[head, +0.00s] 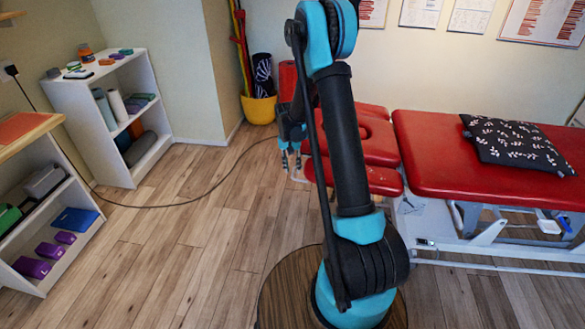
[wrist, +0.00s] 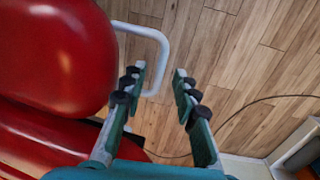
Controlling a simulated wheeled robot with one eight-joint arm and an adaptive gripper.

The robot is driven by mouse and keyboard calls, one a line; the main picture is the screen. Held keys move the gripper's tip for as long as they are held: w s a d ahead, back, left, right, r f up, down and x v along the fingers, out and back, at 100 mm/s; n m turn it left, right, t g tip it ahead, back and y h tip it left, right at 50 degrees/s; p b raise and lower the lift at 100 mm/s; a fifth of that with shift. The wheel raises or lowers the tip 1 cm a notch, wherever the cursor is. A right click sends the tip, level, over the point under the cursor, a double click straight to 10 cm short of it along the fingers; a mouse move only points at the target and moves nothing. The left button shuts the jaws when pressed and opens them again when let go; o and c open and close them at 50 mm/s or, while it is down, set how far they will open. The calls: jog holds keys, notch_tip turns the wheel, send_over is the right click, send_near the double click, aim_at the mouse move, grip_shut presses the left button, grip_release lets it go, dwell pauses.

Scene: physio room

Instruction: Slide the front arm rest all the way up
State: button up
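The red treatment table (head: 480,165) stands at the right in the head view. The front arm rest, a red pad (head: 384,181), sits low at its near left end, partly behind my arm. In the wrist view a red pad (wrist: 50,50) fills the upper left. A bent white metal bar (wrist: 163,50) sticks out from beside it, and part of the bar is hidden by my left finger. My gripper (head: 291,160) hangs just left of the pad. I cannot tell whether a finger touches the bar.
A patterned cushion (head: 518,143) lies on the table. White shelves (head: 110,150) and a lower unit (head: 50,225) stand at the left. A yellow pot (head: 260,109) is in the back corner. A dark cable (head: 150,207) crosses the otherwise clear wooden floor.

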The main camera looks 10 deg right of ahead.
jog(key=shift+f, duration=0.25)
grip_shut()
dwell(0.3)
